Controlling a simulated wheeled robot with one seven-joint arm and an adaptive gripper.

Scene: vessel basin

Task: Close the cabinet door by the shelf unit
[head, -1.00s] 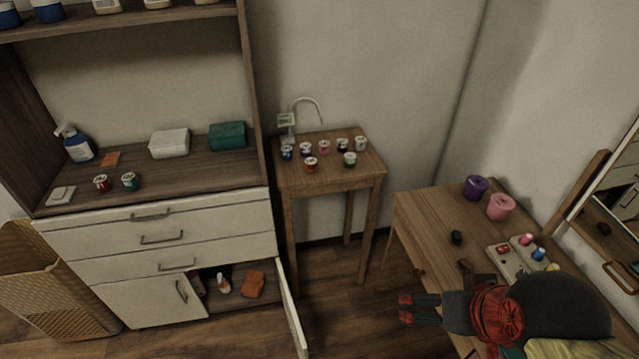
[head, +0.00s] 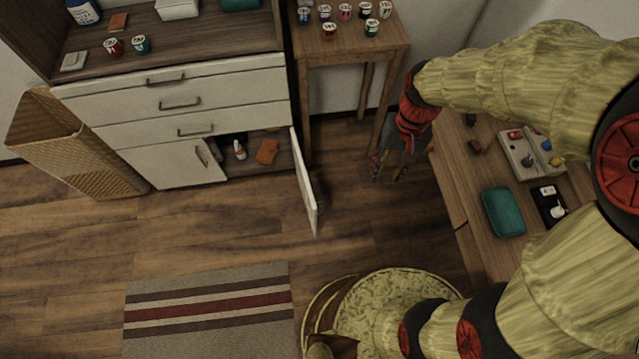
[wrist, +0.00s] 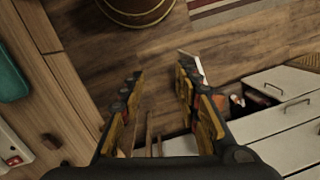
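The white cabinet door (head: 305,183) stands wide open, hinged at the right side of the shelf unit's lower compartment, jutting out over the floor. A bottle (head: 239,150) and an orange item (head: 267,151) show inside the compartment. My gripper (head: 379,172) points down to the right of the door, apart from it in the head view, near the small table's leg. In the wrist view my gripper (wrist: 158,78) has its two fingers spread with nothing between them. The door's pale edge (wrist: 200,72) shows just beyond the right finger, which partly hides it.
The small table (head: 352,50) with several jars stands behind my gripper. The desk (head: 455,185) with a teal box (head: 503,211) is close on the right. A wicker basket (head: 75,145) stands left of the drawers. A striped rug (head: 205,312) lies in front; the floor before the door is clear.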

